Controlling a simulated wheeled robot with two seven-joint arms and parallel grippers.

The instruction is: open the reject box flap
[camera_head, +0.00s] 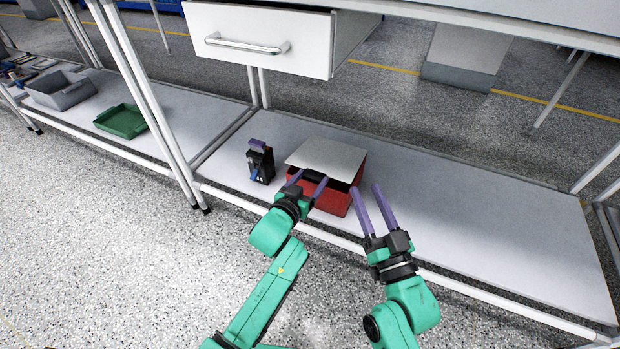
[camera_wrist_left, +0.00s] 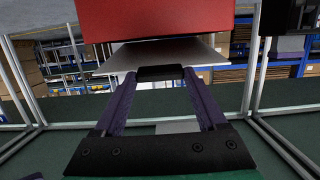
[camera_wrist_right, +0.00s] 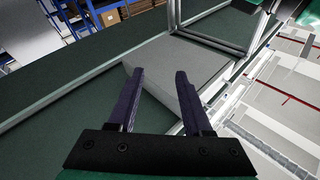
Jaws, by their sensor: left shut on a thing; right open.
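The red reject box (camera_head: 330,199) stands on the lower shelf, with its light grey flap (camera_head: 328,158) on top. A dark gap shows between the flap's front edge and the box's front wall, so the flap looks slightly raised. My left gripper (camera_head: 308,181) is at the front of the flap, shut on its black handle (camera_wrist_left: 161,73). In the left wrist view the handle lies between the fingertips, with the flap (camera_wrist_left: 160,53) and the red box (camera_wrist_left: 155,18) beyond. My right gripper (camera_head: 368,190) is open and empty, just right of the box and apart from it.
A black breaker device (camera_head: 260,162) with a purple top stands left of the box. A drawer (camera_head: 262,38) with a bar handle hangs above and behind. A green tray (camera_head: 122,121) and a grey bin (camera_head: 60,90) are further left. The shelf (camera_head: 480,220) is clear to the right.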

